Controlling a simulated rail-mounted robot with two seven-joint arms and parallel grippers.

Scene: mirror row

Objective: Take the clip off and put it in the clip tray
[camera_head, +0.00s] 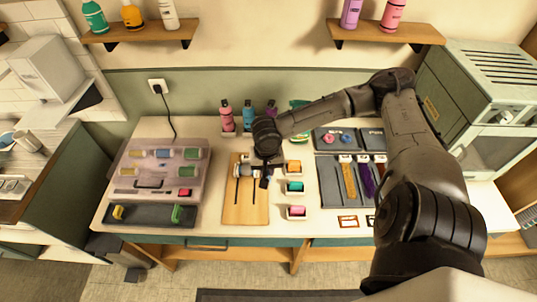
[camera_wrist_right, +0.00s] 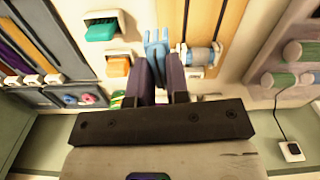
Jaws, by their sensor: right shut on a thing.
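My right gripper (camera_head: 264,176) is over the right side of the wooden board (camera_head: 240,212). In the right wrist view its dark fingers (camera_wrist_right: 160,68) are shut on a light blue clip (camera_wrist_right: 156,42), whose prongs point away from the fingers. The clip appears beside a pale roller (camera_wrist_right: 200,56) at the end of dark strands on the board, with a visible gap between them. A dark tray (camera_head: 150,217) with a yellow and a green clip standing in it, apparently the clip tray, is at the table's front left. My left gripper is not in view.
A pinkish case (camera_head: 148,184) of coloured rollers stands behind the dark tray. Small white bins with orange (camera_head: 293,166), teal (camera_head: 294,187) and pink pieces (camera_head: 297,211) line the board's right side. Bottles (camera_head: 227,118) stand behind; grey trays (camera_head: 328,180) lie right.

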